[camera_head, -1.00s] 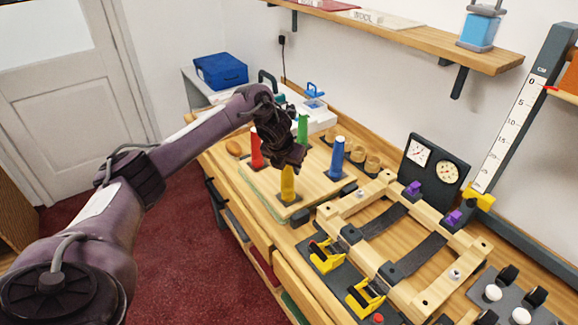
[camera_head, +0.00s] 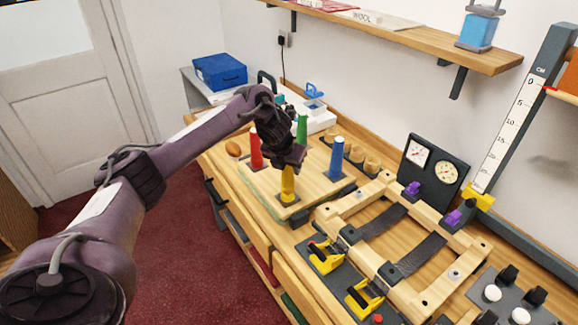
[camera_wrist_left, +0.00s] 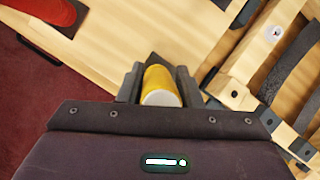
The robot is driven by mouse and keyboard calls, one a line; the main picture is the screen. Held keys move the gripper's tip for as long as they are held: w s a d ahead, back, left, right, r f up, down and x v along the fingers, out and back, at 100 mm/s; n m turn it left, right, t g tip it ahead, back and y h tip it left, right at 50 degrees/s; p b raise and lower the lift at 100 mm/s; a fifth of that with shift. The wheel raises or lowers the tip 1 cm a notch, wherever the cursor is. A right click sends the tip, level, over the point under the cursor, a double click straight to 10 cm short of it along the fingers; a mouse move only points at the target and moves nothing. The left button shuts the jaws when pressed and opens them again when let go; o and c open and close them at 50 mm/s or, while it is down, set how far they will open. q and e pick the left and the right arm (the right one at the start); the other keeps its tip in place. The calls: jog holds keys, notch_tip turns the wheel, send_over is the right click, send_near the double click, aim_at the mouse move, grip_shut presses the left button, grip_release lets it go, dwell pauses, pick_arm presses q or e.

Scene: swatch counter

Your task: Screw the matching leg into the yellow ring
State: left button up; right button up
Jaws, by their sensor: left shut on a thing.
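The yellow leg (camera_head: 288,184) stands upright on the wooden board (camera_head: 318,190), its foot in a dark square base. My left gripper (camera_head: 288,166) is around its upper part from above. In the left wrist view the fingers are shut on the yellow leg (camera_wrist_left: 160,86), with its pale top end between them. A red leg (camera_head: 256,150), a green leg (camera_head: 302,127) and a blue leg (camera_head: 336,160) stand on the same board. A wooden frame (camera_head: 432,295) lies to the right. I cannot make out a yellow ring on it. My right gripper is not in view.
Yellow-and-black clamps (camera_head: 326,257) stand along the frame's near side. A dark panel with dials (camera_head: 434,165) stands behind. A shelf (camera_head: 400,35) hangs above, and a blue box (camera_head: 220,71) is at the back left.

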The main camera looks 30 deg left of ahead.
pick_arm(q)
jog(key=shift+f+b, duration=0.4)
jog(key=shift+f, duration=0.25)
dwell(0.7)
jog(key=m+b, duration=0.1)
jog(key=m+h+b, duration=0.1)
jog(key=m+b, duration=0.1)
jog(key=shift+d+f+m+h, duration=0.1)
jog(key=shift+f+m+h, duration=0.15)
jog(key=shift+m+h, duration=0.05)
jog(key=m+h+b, duration=0.1)
jog(key=m, duration=0.2)
jog(key=shift+d+r, duration=0.15)
jog(key=m+g+h, duration=0.1)
jog(key=m, duration=0.2)
jog(key=shift+s+d+r+m, duration=0.1)
jog(key=shift+m, duration=0.3)
jog(key=shift+d+r+m+g+h, duration=0.1)
jog(key=shift+m+g+h, duration=0.25)
jog(key=shift+m, duration=0.25)
jog(key=m+p, duration=0.2)
jog(key=p, duration=0.1)
jog(key=shift+s+r+g, duration=0.1)
jog(key=shift+r+g, duration=0.2)
jog(key=shift+g, duration=0.05)
jog(key=shift+f+m+h+p, duration=0.3)
jog(key=shift+f+m, duration=0.1)
jog(key=shift+m, duration=0.3)
